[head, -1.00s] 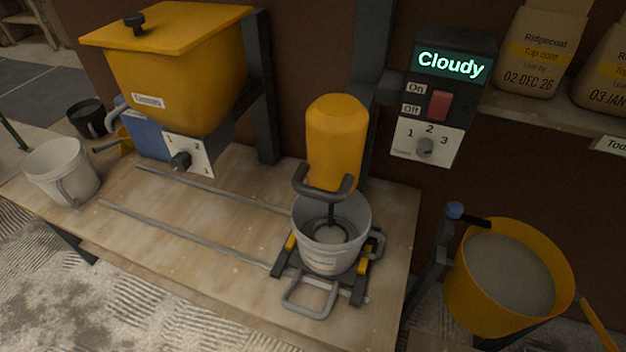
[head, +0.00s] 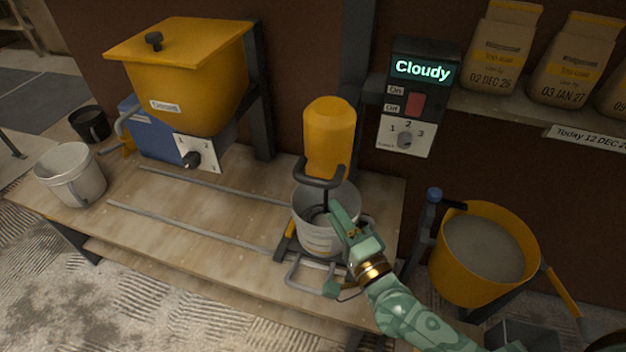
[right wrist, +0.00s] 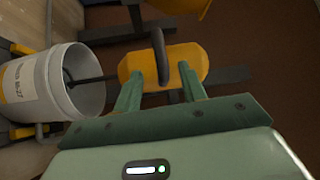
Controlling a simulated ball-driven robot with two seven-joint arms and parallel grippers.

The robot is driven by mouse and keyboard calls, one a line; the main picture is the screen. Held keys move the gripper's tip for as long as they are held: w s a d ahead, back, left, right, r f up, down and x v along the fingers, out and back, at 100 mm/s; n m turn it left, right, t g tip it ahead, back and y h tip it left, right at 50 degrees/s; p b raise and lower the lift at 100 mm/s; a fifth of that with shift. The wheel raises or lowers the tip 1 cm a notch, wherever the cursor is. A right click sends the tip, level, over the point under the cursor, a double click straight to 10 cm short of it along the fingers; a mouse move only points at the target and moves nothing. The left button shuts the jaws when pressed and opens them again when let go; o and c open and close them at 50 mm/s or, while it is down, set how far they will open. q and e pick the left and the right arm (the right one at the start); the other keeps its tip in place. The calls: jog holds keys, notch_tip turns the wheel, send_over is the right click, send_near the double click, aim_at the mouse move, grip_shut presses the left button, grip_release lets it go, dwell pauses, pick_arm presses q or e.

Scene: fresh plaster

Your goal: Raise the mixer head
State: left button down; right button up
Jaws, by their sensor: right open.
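The yellow mixer head (head: 329,130) stands over the white bucket (head: 318,238) on the bench, with its dark U-shaped handle (head: 319,177) at its lower front. A dark shaft runs from it down into the bucket. My right gripper (head: 343,217) is in front of the bucket, below the handle, and hides part of the bucket's right side. In the right wrist view, its two green fingers (right wrist: 161,80) are apart, with the mixer head (right wrist: 195,62) beyond them. The handle (right wrist: 159,55) shows in the gap between the fingers, which looks empty. My left gripper is not in view.
The bucket sits in a frame at the end of two rails (head: 190,228). A yellow hopper (head: 185,90) stands at left. The switch box (head: 424,75) reads "Cloudy". A yellow tub (head: 478,280) of grey material stands at right, and bags (head: 505,50) stand on a shelf.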

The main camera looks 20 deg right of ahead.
aim_at(314, 178)
jog(key=x, duration=1)
jog(key=shift+w, duration=0.2)
grip_shut()
